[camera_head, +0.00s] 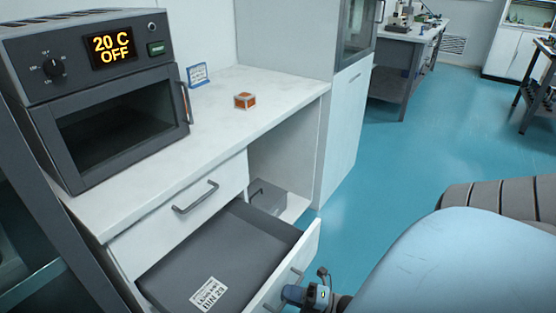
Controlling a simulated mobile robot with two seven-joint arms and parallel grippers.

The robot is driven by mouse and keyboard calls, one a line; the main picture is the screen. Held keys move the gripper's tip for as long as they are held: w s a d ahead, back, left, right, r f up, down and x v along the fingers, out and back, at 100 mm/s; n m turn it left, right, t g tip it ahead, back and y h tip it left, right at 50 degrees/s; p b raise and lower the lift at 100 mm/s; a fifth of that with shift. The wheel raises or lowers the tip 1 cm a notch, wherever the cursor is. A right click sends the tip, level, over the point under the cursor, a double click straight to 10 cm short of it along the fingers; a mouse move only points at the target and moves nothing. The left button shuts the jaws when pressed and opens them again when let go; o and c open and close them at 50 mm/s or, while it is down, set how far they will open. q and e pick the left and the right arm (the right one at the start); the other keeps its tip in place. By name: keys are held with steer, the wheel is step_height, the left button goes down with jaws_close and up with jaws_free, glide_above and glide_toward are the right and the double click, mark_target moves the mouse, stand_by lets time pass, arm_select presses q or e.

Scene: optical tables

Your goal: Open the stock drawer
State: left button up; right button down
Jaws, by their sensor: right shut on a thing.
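The lower drawer, which I take to be the stock drawer (307,246), is pulled out from the white cabinet. A dark grey bin or lid with a white label reading "BIN 29" (210,294) fills most of it. My right gripper (291,292) is at the drawer's front, shut on the drawer handle (297,272). The gripper is small and partly cut off by the bottom edge. The upper drawer (180,215) with its grey bar handle is shut. My left gripper is not in view.
A grey oven (100,90) reading "20 C OFF" stands on the white counter (255,125), with a small orange-and-white box (245,100) and a blue-framed sign (198,75). A grey box (268,197) sits in the open niche below.

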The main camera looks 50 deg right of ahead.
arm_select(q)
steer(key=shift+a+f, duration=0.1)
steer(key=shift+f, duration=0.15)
arm_select(e)
steer(key=shift+s, duration=0.35)
steer(key=c, duration=1.2)
jaws_free()
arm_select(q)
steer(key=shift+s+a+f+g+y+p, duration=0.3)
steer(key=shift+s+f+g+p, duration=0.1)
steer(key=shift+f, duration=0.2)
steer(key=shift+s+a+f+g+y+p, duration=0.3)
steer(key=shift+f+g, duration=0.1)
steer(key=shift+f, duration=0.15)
arm_select(e)
steer(key=v, duration=1.4)
steer(key=shift+w, duration=0.1)
